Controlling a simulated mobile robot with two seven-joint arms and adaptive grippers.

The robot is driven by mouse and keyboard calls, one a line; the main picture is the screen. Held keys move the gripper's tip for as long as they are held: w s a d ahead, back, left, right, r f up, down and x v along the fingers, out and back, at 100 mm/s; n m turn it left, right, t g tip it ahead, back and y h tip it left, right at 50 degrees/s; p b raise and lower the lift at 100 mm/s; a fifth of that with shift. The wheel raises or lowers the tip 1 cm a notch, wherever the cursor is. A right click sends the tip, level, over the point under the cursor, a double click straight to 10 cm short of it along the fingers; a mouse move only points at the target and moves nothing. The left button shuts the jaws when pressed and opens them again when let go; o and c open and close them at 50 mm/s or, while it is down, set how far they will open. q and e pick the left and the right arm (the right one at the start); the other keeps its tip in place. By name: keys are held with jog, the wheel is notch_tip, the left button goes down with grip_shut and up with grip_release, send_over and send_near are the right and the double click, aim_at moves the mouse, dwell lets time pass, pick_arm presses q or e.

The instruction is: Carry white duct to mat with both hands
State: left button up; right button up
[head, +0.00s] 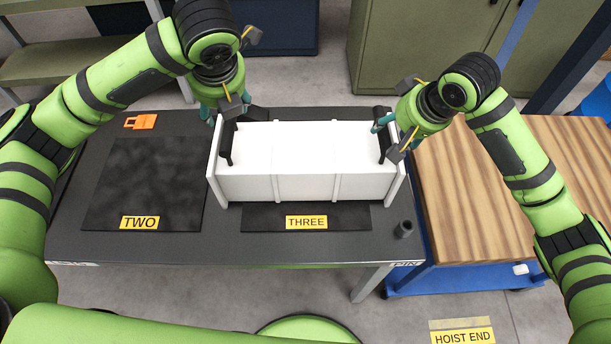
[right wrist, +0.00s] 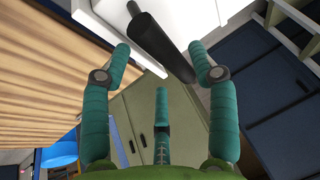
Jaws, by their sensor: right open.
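The white duct (head: 305,165) is a long ribbed box with end flanges. It lies level across the back part of the dark mat marked THREE (head: 350,221), overhanging its sides. A black upright handle stands at each end, the left handle (head: 227,146) and the right handle (head: 383,138). My right gripper (head: 387,140) is open at the right handle. In the right wrist view, the black handle (right wrist: 160,45) runs between its spread fingers (right wrist: 160,49). My left gripper (head: 222,108) is at the top of the left handle; its finger contact is hidden.
A larger dark mat marked TWO (head: 150,180) lies bare on the left of the table. An orange part (head: 141,121) lies behind it. A small black cylinder (head: 403,229) stands at the front right. A wooden-topped bench (head: 500,190) adjoins the table's right side.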

jog(key=v, duration=0.8)
jog(key=shift+s, duration=0.15)
